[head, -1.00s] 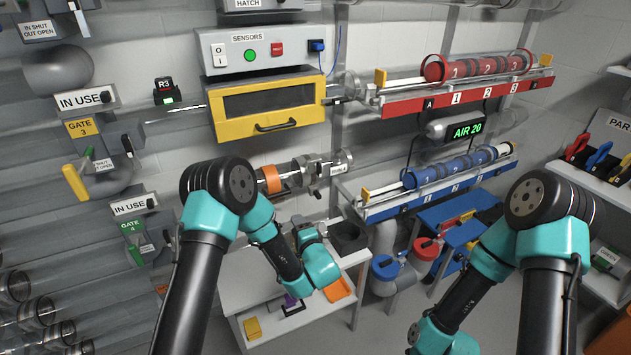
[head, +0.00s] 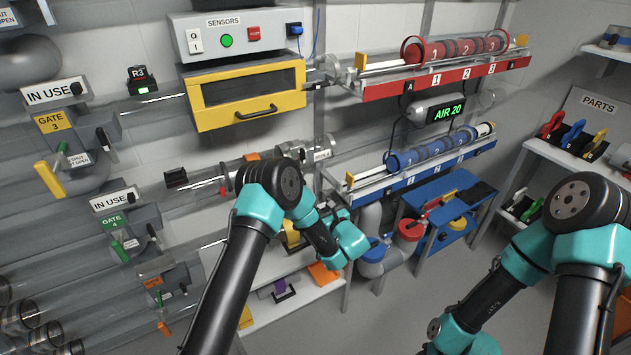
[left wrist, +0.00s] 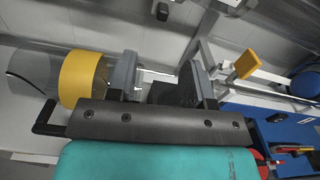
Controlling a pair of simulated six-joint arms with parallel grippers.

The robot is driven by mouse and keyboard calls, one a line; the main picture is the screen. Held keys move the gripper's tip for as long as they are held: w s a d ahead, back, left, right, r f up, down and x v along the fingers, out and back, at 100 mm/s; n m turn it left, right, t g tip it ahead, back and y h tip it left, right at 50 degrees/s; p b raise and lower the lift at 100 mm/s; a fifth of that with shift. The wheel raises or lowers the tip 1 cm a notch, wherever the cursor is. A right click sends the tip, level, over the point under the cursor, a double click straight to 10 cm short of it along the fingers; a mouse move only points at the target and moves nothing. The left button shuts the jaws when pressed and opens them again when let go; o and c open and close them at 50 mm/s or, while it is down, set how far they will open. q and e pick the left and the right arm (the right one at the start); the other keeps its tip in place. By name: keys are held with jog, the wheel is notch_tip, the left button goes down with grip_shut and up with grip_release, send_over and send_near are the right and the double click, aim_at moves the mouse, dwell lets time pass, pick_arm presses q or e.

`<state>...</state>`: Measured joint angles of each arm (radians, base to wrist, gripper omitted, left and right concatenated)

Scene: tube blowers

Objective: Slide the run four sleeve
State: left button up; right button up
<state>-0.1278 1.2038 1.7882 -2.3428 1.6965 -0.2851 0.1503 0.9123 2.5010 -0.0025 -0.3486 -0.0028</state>
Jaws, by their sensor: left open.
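An orange-yellow sleeve (left wrist: 85,78) sits around a clear tube in the left wrist view, just left of my left gripper (left wrist: 158,70). The gripper's two grey fingers are apart, with no sleeve between them; a dark block shows behind the gap. In the head view, a small bit of orange (head: 252,157) on the wall run shows behind my left arm; it appears to be the same sleeve, mostly hidden. My left gripper's fingers are hard to make out there. My right arm runs off the bottom edge and its gripper is not shown.
A yellow-framed box (head: 245,97) hangs above the run. To the right are a red rack (head: 440,80) and a blue rack (head: 420,170), both holding ringed tubes. A GATE 4 valve (head: 125,230) is at left. A white bench (head: 290,305) stands below.

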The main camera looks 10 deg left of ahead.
pick_arm(q)
jog(key=shift+w+d+f+m, duration=0.1)
jog(key=shift+w+d+m, duration=0.2)
jog(key=shift+m, duration=0.3)
jog(key=x, duration=1.7)
jog(key=shift+a, duration=0.15)
grip_shut()
